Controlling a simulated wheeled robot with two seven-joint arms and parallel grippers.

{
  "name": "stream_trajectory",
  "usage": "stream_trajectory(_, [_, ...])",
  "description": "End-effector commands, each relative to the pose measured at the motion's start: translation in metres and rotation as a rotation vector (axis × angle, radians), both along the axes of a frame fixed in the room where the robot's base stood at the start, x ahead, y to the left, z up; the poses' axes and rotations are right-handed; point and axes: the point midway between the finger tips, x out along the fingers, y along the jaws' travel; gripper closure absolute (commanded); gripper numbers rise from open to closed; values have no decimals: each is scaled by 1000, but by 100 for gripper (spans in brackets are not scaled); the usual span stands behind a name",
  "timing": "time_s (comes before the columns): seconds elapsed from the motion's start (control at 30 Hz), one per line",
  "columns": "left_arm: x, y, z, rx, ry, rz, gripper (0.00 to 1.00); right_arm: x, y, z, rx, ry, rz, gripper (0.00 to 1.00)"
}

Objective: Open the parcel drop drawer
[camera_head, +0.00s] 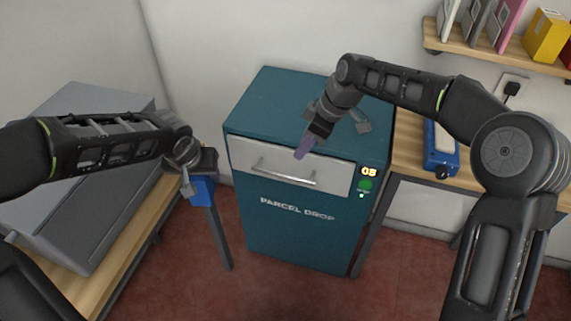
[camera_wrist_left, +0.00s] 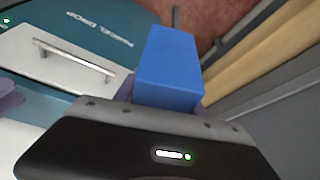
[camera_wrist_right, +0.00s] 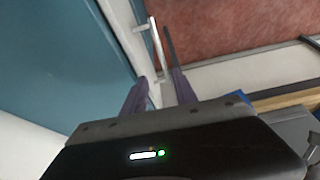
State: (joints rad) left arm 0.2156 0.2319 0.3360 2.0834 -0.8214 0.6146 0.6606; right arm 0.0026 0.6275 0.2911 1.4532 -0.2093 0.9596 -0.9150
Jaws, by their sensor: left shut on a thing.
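The teal parcel drop cabinet (camera_head: 300,235) has a white drawer front (camera_head: 250,157) near its top, which looks shut. A silver bar handle (camera_head: 285,174) runs across it and also shows in the left wrist view (camera_wrist_left: 75,60). My right gripper (camera_head: 301,153) is just above the handle and points down at it. In the right wrist view its purple fingers are apart, with the near part of the handle (camera_wrist_right: 157,45) showing between and beyond them. My left gripper (camera_head: 197,178) is shut on a blue box (camera_wrist_left: 170,62), left of the cabinet.
A large grey box (camera_head: 50,215) covers much of the wooden table at left. A wooden desk (camera_head: 408,150) with a blue device (camera_head: 440,150) stands right of the cabinet. A shelf (camera_head: 490,42) hangs above. The red floor in front of the drawer looks clear.

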Motion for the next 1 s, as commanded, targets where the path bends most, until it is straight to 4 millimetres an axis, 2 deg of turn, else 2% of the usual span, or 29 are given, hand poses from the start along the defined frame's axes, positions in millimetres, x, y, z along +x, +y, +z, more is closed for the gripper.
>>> stream_trajectory(0.4, [0,0,1,0,-1,0,100,-2,0,-2,-6,-2,31,66])
stream_trajectory(0.57, [0,0,1,0,-1,0,100,-2,3,-10,-6,0,31,66])
stream_trajectory(0.77, [0,0,2,0,-1,0,100,1,14,-36,-6,1,32,66])
stream_trajectory(1.0, [0,0,3,0,-1,0,100,7,31,-80,-6,1,31,66])
